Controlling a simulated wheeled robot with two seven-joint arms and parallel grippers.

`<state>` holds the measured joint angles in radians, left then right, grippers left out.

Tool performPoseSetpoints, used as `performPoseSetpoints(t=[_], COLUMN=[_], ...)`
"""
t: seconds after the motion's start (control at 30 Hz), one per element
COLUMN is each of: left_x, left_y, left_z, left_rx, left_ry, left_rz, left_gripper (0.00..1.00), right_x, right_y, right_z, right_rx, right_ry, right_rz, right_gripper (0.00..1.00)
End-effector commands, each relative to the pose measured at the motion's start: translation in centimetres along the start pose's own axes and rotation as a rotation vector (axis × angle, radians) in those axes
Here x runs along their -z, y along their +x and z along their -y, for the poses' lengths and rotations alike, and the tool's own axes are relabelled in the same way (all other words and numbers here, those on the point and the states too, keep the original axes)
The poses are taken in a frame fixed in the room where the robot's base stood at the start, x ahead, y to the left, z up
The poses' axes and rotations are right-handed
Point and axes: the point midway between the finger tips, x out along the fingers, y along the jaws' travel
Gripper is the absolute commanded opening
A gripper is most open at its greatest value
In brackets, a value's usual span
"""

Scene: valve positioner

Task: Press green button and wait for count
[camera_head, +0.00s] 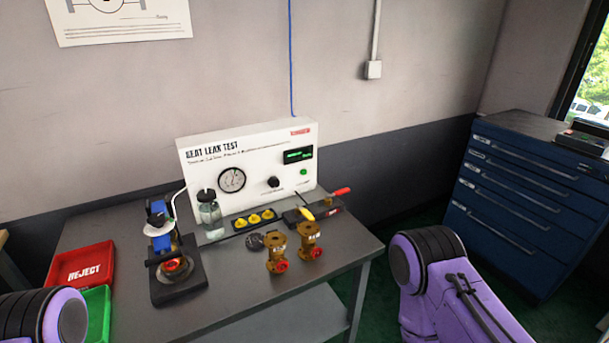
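The green button (303,172) is on the lower right of the white seat leak test panel (224,163). A small dark display (298,155) with green digits sits just above it; its reading is too small to tell. A round gauge (232,179) and a black knob (273,182) are to the button's left. Only purple and black links of my two arms show, at the lower left and lower right. Neither gripper is in view, and nothing touches the button.
On the grey table (235,287) stand a black test fixture (176,277), a glass jar (209,214), two brass valves (308,241), a black tray with yellow parts (254,219), a red REJECT bin (80,264) and a green bin (98,307). A blue drawer cabinet (519,205) stands at right.

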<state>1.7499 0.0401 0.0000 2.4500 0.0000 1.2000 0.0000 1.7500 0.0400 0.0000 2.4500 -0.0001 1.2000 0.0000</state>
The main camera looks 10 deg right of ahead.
Motion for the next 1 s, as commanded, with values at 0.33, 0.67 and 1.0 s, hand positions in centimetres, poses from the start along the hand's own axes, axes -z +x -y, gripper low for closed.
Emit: performPoseSetpoints(t=[0.33, 0.67, 1.0], left_x=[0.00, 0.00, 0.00], left_y=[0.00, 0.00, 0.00], left_z=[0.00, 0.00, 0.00], left_rx=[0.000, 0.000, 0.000], left_ry=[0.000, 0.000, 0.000], left_rz=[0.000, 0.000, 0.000], left_gripper=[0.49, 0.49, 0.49], right_x=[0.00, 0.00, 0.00], right_y=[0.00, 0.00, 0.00], right_z=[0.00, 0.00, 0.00], right_rx=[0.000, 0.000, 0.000], right_ry=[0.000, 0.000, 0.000], right_rz=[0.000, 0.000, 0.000], right_gripper=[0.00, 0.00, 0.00])
